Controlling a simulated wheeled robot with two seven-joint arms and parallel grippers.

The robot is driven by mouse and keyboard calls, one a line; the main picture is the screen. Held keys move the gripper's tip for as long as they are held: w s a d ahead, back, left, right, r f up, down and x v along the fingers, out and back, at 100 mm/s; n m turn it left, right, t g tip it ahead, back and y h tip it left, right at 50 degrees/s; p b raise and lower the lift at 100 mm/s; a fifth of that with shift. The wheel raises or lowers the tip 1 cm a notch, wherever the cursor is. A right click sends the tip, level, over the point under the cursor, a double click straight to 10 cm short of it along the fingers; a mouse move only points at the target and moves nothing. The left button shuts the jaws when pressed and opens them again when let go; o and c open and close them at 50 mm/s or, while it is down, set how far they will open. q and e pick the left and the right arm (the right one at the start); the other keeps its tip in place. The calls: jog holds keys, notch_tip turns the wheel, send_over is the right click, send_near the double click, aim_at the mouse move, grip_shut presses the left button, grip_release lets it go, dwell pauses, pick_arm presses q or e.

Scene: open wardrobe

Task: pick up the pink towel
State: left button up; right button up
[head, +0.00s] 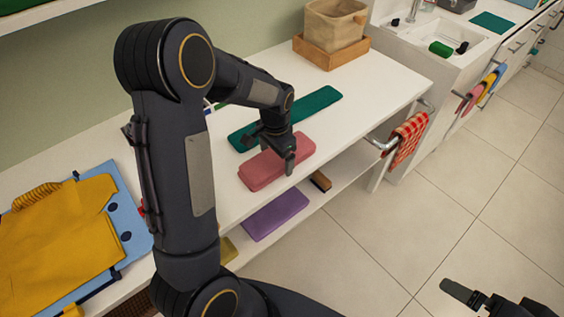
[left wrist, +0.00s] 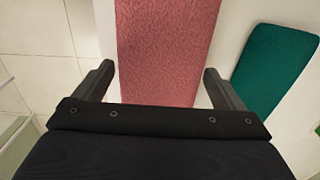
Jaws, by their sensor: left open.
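The pink towel (head: 262,171) lies folded on the white upper shelf, near its front edge. My left gripper (head: 283,160) is over the towel's right part and hides some of it. In the left wrist view the pink towel (left wrist: 165,45) runs between the two spread fingers of the left gripper (left wrist: 158,68). The fingers are apart and no grip on the towel shows. Whether they touch its sides is unclear. My right gripper (head: 462,293) shows only in part at the bottom right, away from the shelf; its opening cannot be made out.
A long green towel (head: 318,101) lies behind the pink one. A purple towel (head: 275,214) lies on the lower shelf. A beige bin in a wooden box (head: 330,53) stands at the back. Yellow clothing (head: 60,230) lies at left. A checked cloth (head: 405,138) hangs on a rail.

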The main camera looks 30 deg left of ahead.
pick_arm(q)
jog(key=shift+f+b, duration=0.35)
jog(key=shift+f, duration=0.35)
jog(key=c, duration=0.7)
jog(key=shift+o, duration=0.2)
jog(key=shift+o, duration=0.7)
jog(key=shift+c, duration=0.7)
jog(key=shift+r+p, duration=2.8)
jog(key=shift+r, duration=0.85)
jog(key=shift+f, duration=0.1)
